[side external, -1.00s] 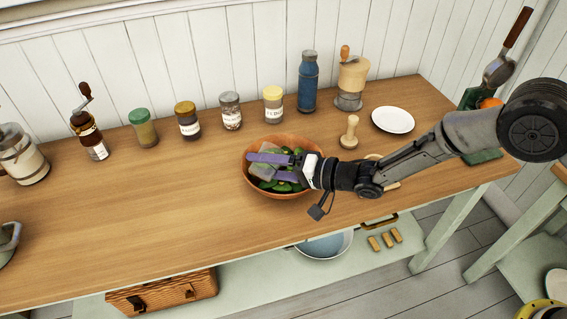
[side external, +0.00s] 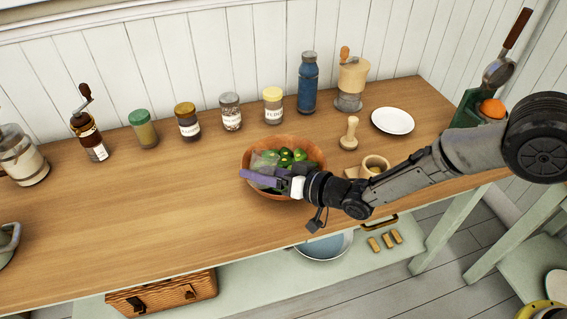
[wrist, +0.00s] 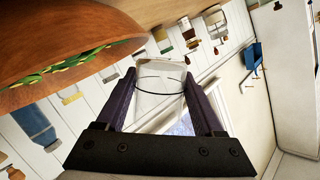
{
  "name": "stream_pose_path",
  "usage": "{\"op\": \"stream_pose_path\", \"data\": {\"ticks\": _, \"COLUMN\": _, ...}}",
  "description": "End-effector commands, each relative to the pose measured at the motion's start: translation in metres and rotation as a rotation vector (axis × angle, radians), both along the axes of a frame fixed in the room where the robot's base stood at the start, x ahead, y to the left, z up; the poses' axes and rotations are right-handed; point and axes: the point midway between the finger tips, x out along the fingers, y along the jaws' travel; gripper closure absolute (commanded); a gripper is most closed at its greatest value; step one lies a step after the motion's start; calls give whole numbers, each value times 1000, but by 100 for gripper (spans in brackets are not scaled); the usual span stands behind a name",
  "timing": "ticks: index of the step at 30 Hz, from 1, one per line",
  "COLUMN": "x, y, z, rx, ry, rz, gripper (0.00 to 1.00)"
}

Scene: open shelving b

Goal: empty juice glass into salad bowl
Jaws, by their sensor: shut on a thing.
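The salad bowl (side external: 284,194) is a brown wooden bowl with green leaves and slices in it, on the table's front half. It also shows at the upper left of the wrist view (wrist: 75,35). My gripper (side external: 250,177) is over the bowl's front left part. In the wrist view its two purple fingers (wrist: 160,95) are shut on the clear juice glass (wrist: 159,88), one on each side. The wrist picture is rolled far over, so the glass looks tipped. No juice shows clearly in it. In the side view the glass is only a faint shape behind the fingers.
Several spice jars (side external: 187,121), a blue bottle (side external: 308,85) and a grinder (side external: 351,80) stand along the back. A wooden pestle (side external: 349,134), a small cup (side external: 375,165) and a white plate (side external: 393,121) are right of the bowl.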

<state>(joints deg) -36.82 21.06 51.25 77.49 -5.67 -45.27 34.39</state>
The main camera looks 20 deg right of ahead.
Motion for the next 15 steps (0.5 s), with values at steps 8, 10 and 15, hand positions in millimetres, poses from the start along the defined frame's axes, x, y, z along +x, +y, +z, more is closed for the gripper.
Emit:
{"op": "stream_pose_path", "data": {"ticks": 8, "x": -10, "y": 11, "z": 7, "rx": -127, "ry": -122, "rz": 2, "gripper": 95}}
{"op": "stream_pose_path", "data": {"ticks": 10, "x": -12, "y": 13, "z": 5, "rx": -162, "ry": -152, "rz": 3, "gripper": 95}}
{"op": "stream_pose_path", "data": {"ticks": 15, "x": -17, "y": 19, "z": 1, "rx": -244, "ry": -230, "rz": 1, "gripper": 95}}
